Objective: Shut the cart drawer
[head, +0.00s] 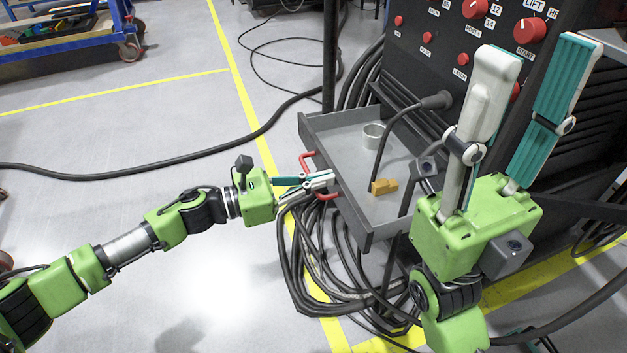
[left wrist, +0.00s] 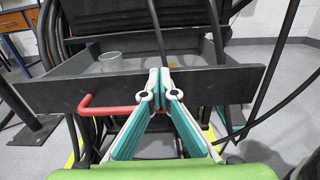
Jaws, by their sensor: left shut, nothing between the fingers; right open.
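The cart drawer (head: 352,130) is pulled out from the dark cart (head: 420,75). It is a grey tray with a dark front panel (left wrist: 60,92) and a red handle (head: 309,163), which also shows in the left wrist view (left wrist: 105,108). My left gripper (head: 330,180) is shut and empty at the drawer's front, by the handle. In the left wrist view its closed fingertips (left wrist: 160,80) overlap the middle of the front panel; I cannot tell whether they touch it. My right gripper (head: 522,65) is open and raised in front of the cart, right of the drawer.
A blue cart (head: 75,40) stands at the far left. The floor on the left is mostly clear.

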